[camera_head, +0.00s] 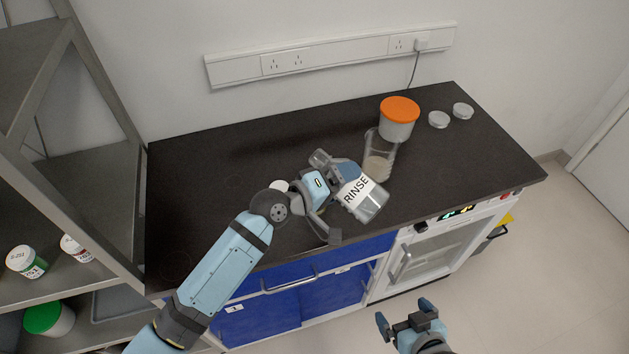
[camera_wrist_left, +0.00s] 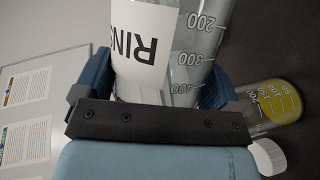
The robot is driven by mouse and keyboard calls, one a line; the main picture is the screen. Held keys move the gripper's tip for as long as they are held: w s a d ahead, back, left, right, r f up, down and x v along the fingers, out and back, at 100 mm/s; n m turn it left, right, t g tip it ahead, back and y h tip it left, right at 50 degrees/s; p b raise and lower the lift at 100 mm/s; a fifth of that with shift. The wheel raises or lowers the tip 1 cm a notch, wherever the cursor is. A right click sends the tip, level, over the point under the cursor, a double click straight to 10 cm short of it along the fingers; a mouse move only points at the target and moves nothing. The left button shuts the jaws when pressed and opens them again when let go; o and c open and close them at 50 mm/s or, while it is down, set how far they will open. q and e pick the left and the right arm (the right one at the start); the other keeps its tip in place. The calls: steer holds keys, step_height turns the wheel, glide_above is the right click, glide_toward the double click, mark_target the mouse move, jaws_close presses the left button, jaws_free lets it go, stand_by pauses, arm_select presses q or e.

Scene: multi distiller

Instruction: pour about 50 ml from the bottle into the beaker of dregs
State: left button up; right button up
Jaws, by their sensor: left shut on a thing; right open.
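My left gripper (camera_head: 345,188) is shut on the clear bottle labelled RINSE (camera_head: 370,207). The bottle leans, with its base toward the lower right in the head view; its neck is partly hidden by the gripper. The left wrist view shows its label and graduations (camera_wrist_left: 196,55) between the fingers. The beaker of dregs (camera_head: 379,160) stands upright on the bench just behind and right of the bottle, with pale contents low down. A graduated vessel with yellowish contents (camera_wrist_left: 283,103) in the wrist view appears to be this beaker. My right gripper (camera_head: 405,320) is open and empty in front of the bench.
An orange-lidded tub (camera_head: 398,122) stands close behind the beaker. Two pale round lids (camera_head: 438,119) lie to its right. A white cap (camera_head: 280,186) lies by my left wrist. The bench's left part is clear. A shelf (camera_head: 75,170) stands at the left.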

arm_select(q)
steer(key=shift+s+d+f+n+h+b, duration=0.15)
steer(key=shift+f+n+h+b, duration=0.25)
steer(key=shift+f+n+b, duration=0.6)
stand_by(1.8)
steer(key=shift+r+b, duration=0.2)
steer(key=shift+b, duration=0.5)
stand_by(1.7)
